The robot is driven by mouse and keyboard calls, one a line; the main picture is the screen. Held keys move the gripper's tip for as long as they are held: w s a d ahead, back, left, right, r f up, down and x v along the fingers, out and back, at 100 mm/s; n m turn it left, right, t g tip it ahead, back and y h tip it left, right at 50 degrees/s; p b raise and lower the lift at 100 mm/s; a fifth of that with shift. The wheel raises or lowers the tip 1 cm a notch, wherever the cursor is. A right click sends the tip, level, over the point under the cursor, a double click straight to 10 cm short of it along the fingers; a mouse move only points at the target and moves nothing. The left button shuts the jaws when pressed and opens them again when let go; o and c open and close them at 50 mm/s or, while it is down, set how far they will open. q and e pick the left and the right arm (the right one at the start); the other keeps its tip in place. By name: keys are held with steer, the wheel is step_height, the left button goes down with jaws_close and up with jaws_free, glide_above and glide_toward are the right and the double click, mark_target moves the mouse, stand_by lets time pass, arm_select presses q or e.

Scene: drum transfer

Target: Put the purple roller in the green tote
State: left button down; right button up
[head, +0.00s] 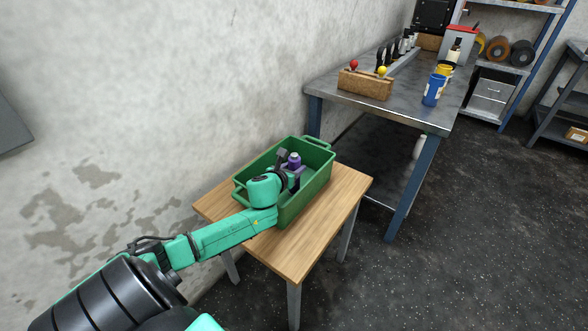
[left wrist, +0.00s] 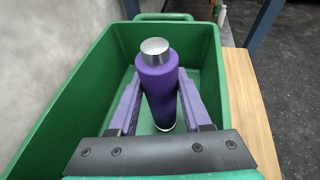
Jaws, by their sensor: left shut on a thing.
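The green tote (head: 317,178) stands on a small wooden table, and its walls also show in the left wrist view (left wrist: 205,72). The purple roller (head: 294,160) is a purple cylinder with a silver end, upright inside the tote's opening. In the left wrist view the roller (left wrist: 158,85) stands between the two purple fingers of my left gripper (left wrist: 160,100), which is shut on it. The roller's lower end is near the tote floor; I cannot tell if it touches. My right gripper is not in view.
The wooden table (head: 325,210) has bare top in front of and right of the tote. A metal workbench (head: 405,105) with a wooden block, bottles and tools stands behind to the right. A grey wall rises at the left.

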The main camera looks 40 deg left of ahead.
arm_select(q)
steer(key=shift+c, duration=1.8)
jaws_free()
steer(key=shift+s+d+r, duration=0.1)
steer(key=shift+s+r, duration=0.1)
steer(key=shift+s, duration=0.25)
steer(key=p+v, duration=0.2)
steer(key=v, duration=0.9)
steer(key=shift+p, duration=0.3)
